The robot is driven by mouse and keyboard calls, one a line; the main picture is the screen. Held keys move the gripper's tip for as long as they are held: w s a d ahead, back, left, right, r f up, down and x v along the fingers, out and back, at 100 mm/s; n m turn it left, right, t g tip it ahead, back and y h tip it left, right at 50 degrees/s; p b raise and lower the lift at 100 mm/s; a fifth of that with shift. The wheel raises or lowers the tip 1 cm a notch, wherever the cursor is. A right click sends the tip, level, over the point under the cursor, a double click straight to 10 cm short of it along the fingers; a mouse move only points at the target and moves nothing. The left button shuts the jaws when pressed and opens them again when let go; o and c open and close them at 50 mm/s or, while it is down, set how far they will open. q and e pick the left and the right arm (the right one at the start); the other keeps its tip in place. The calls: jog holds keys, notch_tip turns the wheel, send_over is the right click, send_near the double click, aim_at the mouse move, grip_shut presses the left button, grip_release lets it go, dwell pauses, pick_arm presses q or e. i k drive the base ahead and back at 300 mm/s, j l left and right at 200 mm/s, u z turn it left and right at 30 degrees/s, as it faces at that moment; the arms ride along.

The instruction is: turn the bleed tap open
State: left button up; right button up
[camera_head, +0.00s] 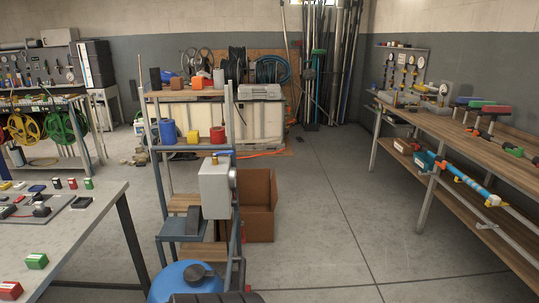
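A small tap with a blue lever (221,154) and a brass-coloured body (214,161) sits at the top of a light grey box (214,190). The lever lies roughly level, sideways across the picture. This looks most like the bleed tap, but it is small and I cannot tell whether it is open or shut. The grey box is fixed at the front of a metal-framed stand, with a round fitting (233,178) on its right side. Neither of my grippers shows in the head view.
A blue rounded tank (180,281) with a dark cap stands below the box. An open brown carton (261,207) is behind it. A grey table (95,232) is at left and a wooden workbench (480,137) at right. The floor between stand and workbench is clear.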

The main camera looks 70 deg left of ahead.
aim_at(231, 153)
jog(key=i+u, duration=0.25)
jog(key=i, duration=0.2)
jog(key=i+l+u, duration=0.25)
jog(key=i, duration=0.15)
jog(key=i+j+u, duration=0.1)
jog(key=u, duration=0.35)
jog(key=i+u, duration=0.25)
jog(key=u, duration=0.2)
jog(key=i+u, duration=0.2)
jog(key=u, duration=0.2)
jog(key=i+u, duration=0.2)
jog(key=u, duration=0.25)
jog(key=i+l+u, duration=0.15)
jog(key=u, duration=0.3)
